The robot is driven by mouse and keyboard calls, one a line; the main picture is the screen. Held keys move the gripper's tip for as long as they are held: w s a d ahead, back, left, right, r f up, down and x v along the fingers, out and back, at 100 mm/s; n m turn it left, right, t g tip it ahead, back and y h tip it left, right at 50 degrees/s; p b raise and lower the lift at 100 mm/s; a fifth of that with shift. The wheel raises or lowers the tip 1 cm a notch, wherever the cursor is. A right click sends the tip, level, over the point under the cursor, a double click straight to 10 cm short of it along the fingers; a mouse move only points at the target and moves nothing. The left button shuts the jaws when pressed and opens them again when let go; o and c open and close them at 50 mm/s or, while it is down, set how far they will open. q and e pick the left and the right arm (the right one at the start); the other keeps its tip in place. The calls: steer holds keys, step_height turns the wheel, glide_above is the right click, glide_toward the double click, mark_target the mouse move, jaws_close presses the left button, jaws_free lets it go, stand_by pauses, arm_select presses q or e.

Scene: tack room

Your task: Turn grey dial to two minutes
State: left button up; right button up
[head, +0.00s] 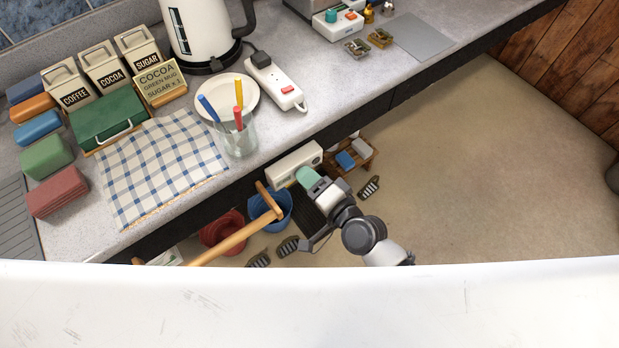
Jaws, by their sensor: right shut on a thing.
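My right gripper (318,186) reaches in from the lower right, below the counter's front edge. It is shut on a pale green rounded thing (306,176), partly covered by the fingers. This thing is close to a white box (290,166) with a small dark round spot at its right end; I cannot tell if they touch. A white device with teal knobs (338,24) stands at the back of the counter. I cannot make out a grey dial for certain or read any setting. My left gripper is not in view.
The counter (320,100) carries a kettle (205,30), a power strip (276,84), a glass with coloured handles (238,138) and a checked cloth (162,165). Below are a wooden-handled tool (235,238), blue bucket (283,212) and wooden crate (362,163). Floor at right is clear.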

steer(key=o, duration=0.9)
steer(key=shift+o, duration=0.2)
steer(key=b+v, duration=0.1)
steer(key=v, duration=0.9)
steer(key=shift+s+d+b, duration=0.3)
steer(key=shift+b, duration=0.05)
